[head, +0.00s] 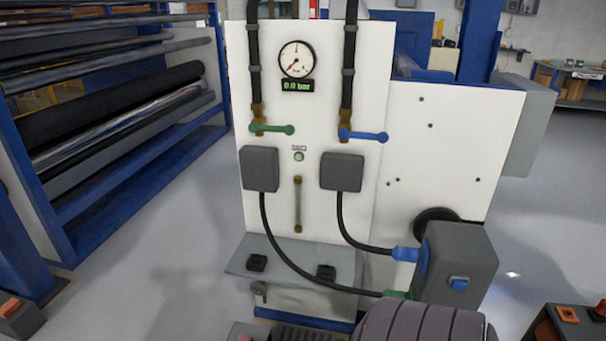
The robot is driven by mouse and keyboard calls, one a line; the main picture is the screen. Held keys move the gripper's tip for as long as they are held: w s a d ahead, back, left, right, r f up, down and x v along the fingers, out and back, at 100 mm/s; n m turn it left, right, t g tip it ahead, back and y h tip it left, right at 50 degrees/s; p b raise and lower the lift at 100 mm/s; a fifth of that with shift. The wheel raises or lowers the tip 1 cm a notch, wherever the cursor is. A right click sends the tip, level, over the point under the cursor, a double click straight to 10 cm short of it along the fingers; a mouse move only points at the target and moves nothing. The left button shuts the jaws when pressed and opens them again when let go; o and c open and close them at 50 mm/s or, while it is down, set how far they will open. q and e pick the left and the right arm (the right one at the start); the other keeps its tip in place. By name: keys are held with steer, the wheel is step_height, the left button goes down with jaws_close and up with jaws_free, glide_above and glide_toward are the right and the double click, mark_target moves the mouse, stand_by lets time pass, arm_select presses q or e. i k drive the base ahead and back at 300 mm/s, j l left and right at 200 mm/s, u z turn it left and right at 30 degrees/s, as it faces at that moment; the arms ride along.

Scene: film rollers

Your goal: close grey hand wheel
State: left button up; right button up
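A large ribbed grey-brown round part (425,322) shows at the bottom edge, cut off by the frame. It may be the grey hand wheel, but I cannot tell for sure. A small grey fitting (259,290) sits under the ledge of the white panel (335,90). A dark ring (437,219) is partly hidden behind a grey box (465,250) with a blue button. The gauge (297,59) above a display reads 0.0 bar. Neither of my grippers is in view.
A green lever (271,128) and a blue lever (363,136) sit on the pipes. Black hoses run from two grey boxes to the right. A blue rack (95,225) with rollers stands at left. Boxes with orange buttons (568,314) show at the lower corners.

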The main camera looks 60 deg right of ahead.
mark_target(259, 289)
steer(key=z, duration=1.85)
steer(key=i+j+z, duration=0.15)
steer(key=j+z, duration=0.15)
steer(key=i+j+z, duration=0.15)
steer(key=j+z, duration=0.15)
steer(key=i+j+z, duration=0.1)
steer(key=j+z, duration=0.15)
steer(key=j, duration=0.1)
